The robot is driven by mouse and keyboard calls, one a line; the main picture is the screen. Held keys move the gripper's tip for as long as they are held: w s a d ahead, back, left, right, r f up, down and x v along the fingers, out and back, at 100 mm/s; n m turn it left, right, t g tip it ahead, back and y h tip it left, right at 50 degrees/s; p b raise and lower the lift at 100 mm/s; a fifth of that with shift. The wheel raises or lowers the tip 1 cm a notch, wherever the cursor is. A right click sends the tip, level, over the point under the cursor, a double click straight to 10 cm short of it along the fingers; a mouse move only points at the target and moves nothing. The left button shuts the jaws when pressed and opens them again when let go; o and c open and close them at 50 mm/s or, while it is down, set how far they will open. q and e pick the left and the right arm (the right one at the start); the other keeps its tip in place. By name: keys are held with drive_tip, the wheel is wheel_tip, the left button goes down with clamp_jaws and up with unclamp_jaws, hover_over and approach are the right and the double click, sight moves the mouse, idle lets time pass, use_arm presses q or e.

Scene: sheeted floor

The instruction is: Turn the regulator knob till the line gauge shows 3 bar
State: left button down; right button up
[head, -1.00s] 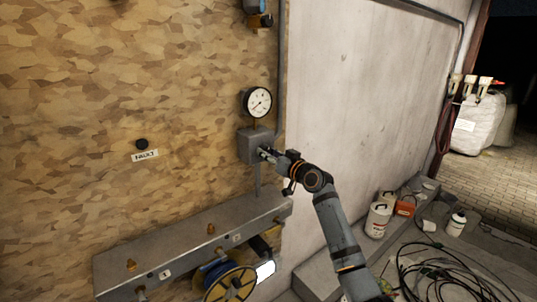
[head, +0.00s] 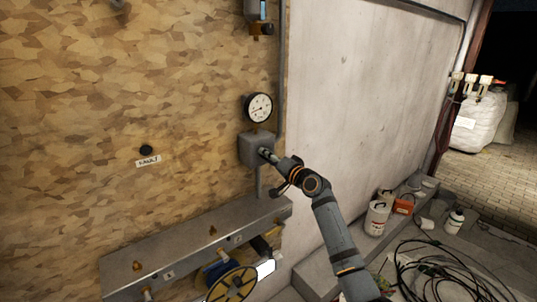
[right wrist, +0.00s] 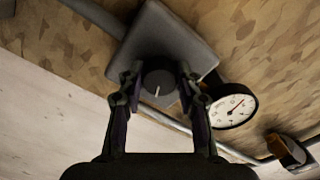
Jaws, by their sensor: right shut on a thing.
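The line gauge (head: 258,108), a round white dial with a dark rim, sits above the grey regulator box (head: 250,148) on the board wall. Its numbers are too small to read in the head view. The gauge also shows in the right wrist view (right wrist: 233,106), tilted, its needle slanting across the dial. My right gripper (head: 266,154) is at the front of the box. In the right wrist view its fingers (right wrist: 159,88) are shut on the dark round knob (right wrist: 157,80), one on each side. A pale line marks the knob's face. My left gripper is out of view.
A metal shelf (head: 190,245) with brass fittings runs below the regulator, with a hose reel (head: 232,287) under it. A black button (head: 146,150) with a "FAULT" label is to the left. A grey pipe runs up beside the gauge. Bottles and coiled cables lie at right.

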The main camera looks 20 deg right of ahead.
drive_tip(key=m+p, duration=0.2)
drive_tip(key=m, duration=0.3)
drive_tip(key=shift+r+p, duration=0.15)
drive_tip(key=shift+p, duration=0.15)
drive_tip(key=shift+m, duration=0.3)
drive_tip(key=o, duration=1.2)
drive_tip(key=shift+c, duration=0.2)
drive_tip(key=v, duration=1.2)
